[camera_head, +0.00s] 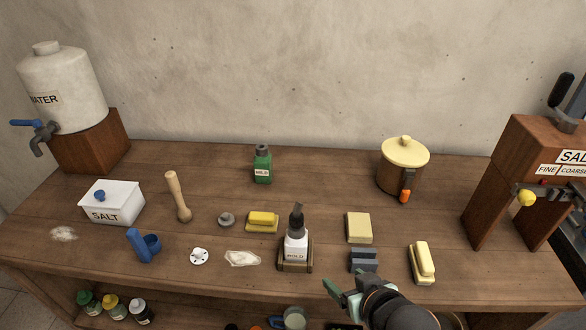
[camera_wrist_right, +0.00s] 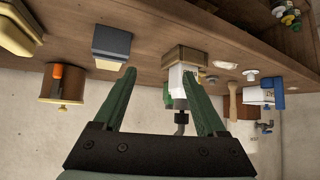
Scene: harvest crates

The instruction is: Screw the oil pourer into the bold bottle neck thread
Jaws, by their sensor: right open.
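A white bottle (camera_head: 296,251) stands upright in a wooden holder (camera_head: 295,267) near the front middle of the table. Its label is small and seems to read BOLD. A dark oil pourer (camera_head: 297,216) sits upright on its neck; I cannot tell how far it is threaded. The wrist view, upside down, shows the bottle (camera_wrist_right: 177,76) and the bent grey spout (camera_wrist_right: 181,120), partly behind one finger. My right gripper (camera_head: 339,294) is open and empty, right of the bottle and apart from it; its fingers also show in the wrist view (camera_wrist_right: 160,76). My left gripper is out of view.
A green bottle (camera_head: 262,170) stands behind. Grey blocks (camera_head: 363,260), a butter-like block (camera_head: 359,228) and a yellow-topped brush (camera_head: 422,262) lie near my right gripper. A lidded pot (camera_head: 402,170) stands farther back. A salt box (camera_head: 112,203) is at left.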

